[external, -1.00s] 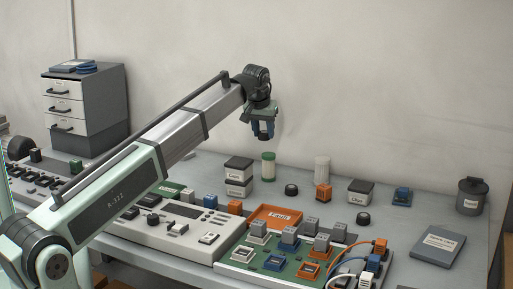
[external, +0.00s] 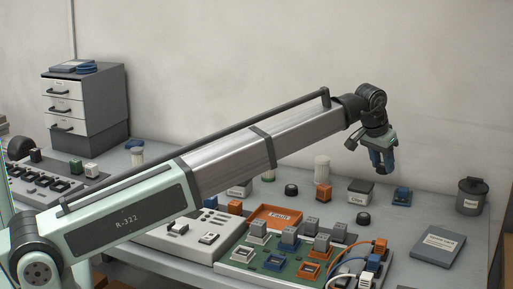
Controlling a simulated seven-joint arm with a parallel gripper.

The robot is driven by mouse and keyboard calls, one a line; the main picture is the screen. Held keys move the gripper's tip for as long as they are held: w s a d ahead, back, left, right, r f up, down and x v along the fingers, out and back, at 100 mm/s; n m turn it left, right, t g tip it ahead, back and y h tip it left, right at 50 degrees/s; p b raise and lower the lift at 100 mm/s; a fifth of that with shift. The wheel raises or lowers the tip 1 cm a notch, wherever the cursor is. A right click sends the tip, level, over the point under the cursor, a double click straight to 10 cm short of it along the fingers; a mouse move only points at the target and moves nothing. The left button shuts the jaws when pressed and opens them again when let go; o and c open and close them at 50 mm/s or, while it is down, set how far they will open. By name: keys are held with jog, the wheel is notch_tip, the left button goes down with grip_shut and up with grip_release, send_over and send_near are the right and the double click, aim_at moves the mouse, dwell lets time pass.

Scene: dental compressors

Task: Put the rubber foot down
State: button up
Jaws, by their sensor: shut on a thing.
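My gripper (external: 381,167) hangs in the air over the back right of the bench, above the Clips box and the blue connector. Its blue fingers are closed on a small dark piece, mostly hidden between them; it looks like a rubber foot. Two other black round feet stand on the bench: one black foot (external: 291,190) at the back, left of an orange block, and another black foot (external: 363,218) in front of the Clips box.
The Clips box (external: 360,191), blue connector (external: 401,196), dark lidded canister (external: 471,196) and grey booklet (external: 438,243) stand at the right. The orange Fault tray (external: 275,218) and green circuit board (external: 262,263) lie nearer. Bare bench lies between booklet and connector.

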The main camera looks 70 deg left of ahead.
jog(key=w+d+m+h, duration=0.1)
jog(key=w+d+m, duration=0.1)
jog(key=d, duration=1)
jog(key=w+d+m, duration=0.2)
jog(key=d, duration=1)
send_near(443, 242)
jog(key=shift+x, duration=2.95)
jog(key=o, duration=1)
jog(key=shift+f, duration=0.1)
jog(key=v, duration=1.2)
jog(key=shift+s+a, duration=0.2)
jog(key=shift+a, duration=0.05)
